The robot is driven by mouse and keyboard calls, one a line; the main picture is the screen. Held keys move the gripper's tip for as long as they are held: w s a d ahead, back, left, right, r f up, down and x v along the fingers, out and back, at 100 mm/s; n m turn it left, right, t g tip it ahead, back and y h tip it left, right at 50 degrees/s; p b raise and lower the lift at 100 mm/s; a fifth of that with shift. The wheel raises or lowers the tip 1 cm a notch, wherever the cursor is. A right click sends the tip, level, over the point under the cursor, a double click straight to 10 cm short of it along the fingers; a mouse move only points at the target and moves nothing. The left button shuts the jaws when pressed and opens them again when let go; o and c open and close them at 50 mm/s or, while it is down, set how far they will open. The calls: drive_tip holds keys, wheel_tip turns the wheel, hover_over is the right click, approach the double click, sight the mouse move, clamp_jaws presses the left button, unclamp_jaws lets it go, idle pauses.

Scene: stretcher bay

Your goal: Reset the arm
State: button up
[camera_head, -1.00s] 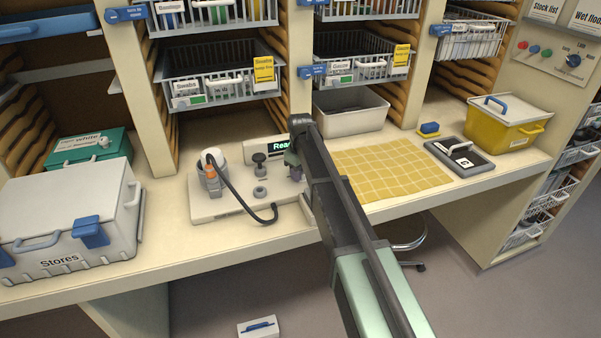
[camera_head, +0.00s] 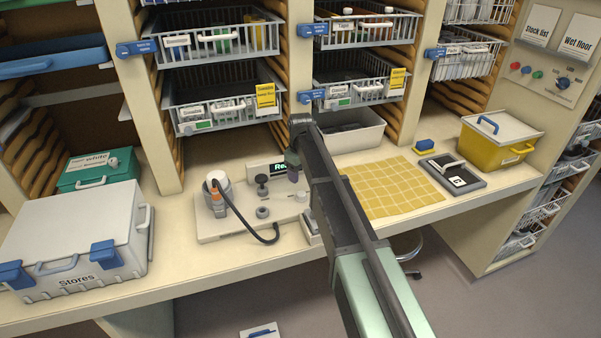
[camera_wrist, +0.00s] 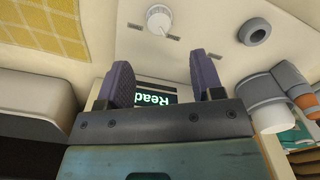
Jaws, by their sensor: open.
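My arm reaches from the lower right over the counter in the head view. My gripper (camera_wrist: 163,84) is open in the wrist view, with its two purple fingers apart and nothing held between them. The wrist view shows the display (camera_wrist: 157,94) beyond the fingers.
A white Stores case (camera_head: 75,235) and a green box (camera_head: 95,172) stand at left. A yellow checked mat (camera_head: 395,188), a dark clipboard-like plate (camera_head: 452,176) and a yellow bin (camera_head: 490,148) are at right. Wire baskets (camera_head: 222,105) hang above; a white tray (camera_head: 345,138) is behind my arm.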

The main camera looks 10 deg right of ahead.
drive_tip(key=shift+r, duration=0.9)
drive_tip(key=s+f+m+b, duration=0.1)
drive_tip(key=s+m, duration=0.6)
drive_tip(key=s, duration=2.5)
drive_tip(key=shift+d+f, duration=0.2)
drive_tip(key=shift+f, duration=0.15)
